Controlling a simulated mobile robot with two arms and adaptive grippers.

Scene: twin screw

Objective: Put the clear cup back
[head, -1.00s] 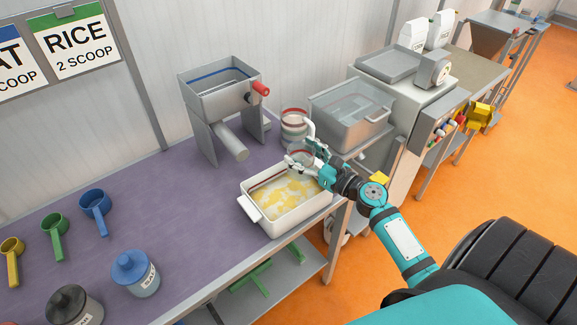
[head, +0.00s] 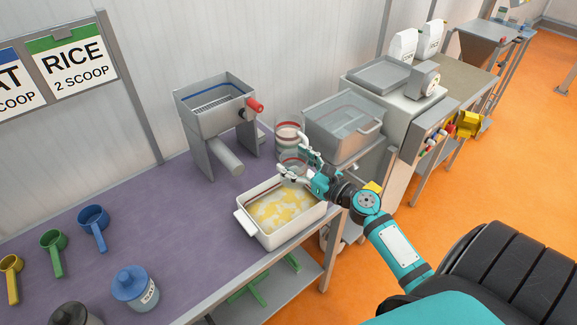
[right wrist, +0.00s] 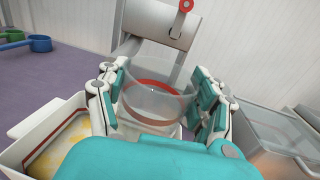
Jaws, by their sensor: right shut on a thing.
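The clear cup (right wrist: 158,98), transparent with a red band, is between the fingers of my right gripper (right wrist: 160,108). In the head view the held cup (head: 292,161) is partly hidden by my right gripper (head: 297,168), which is shut on it. It is just behind the back right edge of a white tray (head: 243,224) with yellow and white contents. I cannot tell whether its base touches the table. A second clear container with red bands (head: 288,132) stands right behind it. My left gripper is not in view.
A grey metal hopper (head: 217,112) with a red knob and a chute stands behind left. A clear-walled bin (head: 343,128) stands close on the right. Coloured scoops (head: 93,220) and a blue-lidded jar (head: 135,287) are at left. The purple table (head: 185,230) is clear between them.

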